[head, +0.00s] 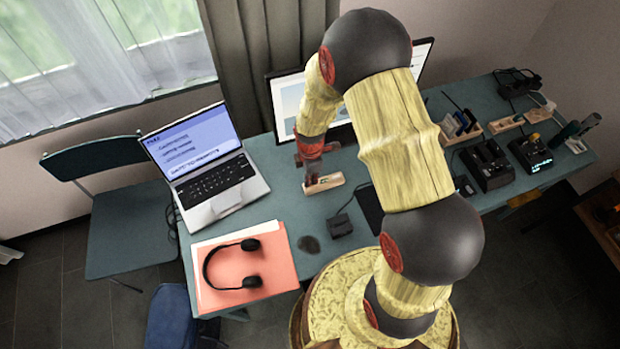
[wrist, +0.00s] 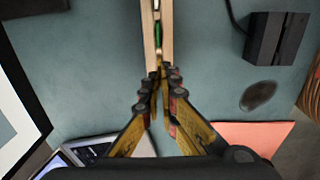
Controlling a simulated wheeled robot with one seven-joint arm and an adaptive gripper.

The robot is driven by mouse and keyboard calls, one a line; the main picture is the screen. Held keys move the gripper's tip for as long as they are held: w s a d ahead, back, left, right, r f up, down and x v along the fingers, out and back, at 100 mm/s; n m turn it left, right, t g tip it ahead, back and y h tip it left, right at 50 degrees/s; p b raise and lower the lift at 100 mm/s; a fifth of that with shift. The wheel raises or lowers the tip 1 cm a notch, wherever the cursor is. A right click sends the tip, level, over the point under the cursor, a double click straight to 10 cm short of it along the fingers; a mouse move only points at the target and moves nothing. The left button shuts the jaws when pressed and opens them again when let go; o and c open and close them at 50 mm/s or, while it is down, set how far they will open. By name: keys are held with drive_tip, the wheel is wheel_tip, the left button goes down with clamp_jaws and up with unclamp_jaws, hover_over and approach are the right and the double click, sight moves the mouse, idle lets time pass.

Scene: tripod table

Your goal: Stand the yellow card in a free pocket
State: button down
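A narrow pale wooden holder (head: 324,183) lies on the table below my gripper (head: 313,165). In the wrist view the holder (wrist: 150,35) runs up from the fingertips, with a white and a green edge in its slot. My gripper (wrist: 160,88) is at its near end, its fingertips drawn close together. A thin yellow strip between them looks like the yellow card (wrist: 164,72) seen edge-on. The card's face is hidden, and I cannot tell whether its lower edge is inside a pocket. In the head view the card cannot be made out.
A laptop (head: 215,180), a folder (head: 225,285) with headphones (head: 250,275), and a monitor (head: 290,95) surround the holder. A small black box (head: 340,225) and a dark oval item (head: 309,244) lie nearby. Wooden racks (head: 505,125) and black chargers (head: 488,168) fill the right end.

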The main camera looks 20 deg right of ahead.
drive_tip(key=shift+f+b, duration=0.65)
drive_tip(key=shift+f, duration=0.25)
drive_tip(key=c, duration=2.5)
unclamp_jaws()
drive_tip(key=shift+c, duration=0.2)
drive_tip(key=o, duration=0.6)
wheel_tip(320, 180, up, 12)
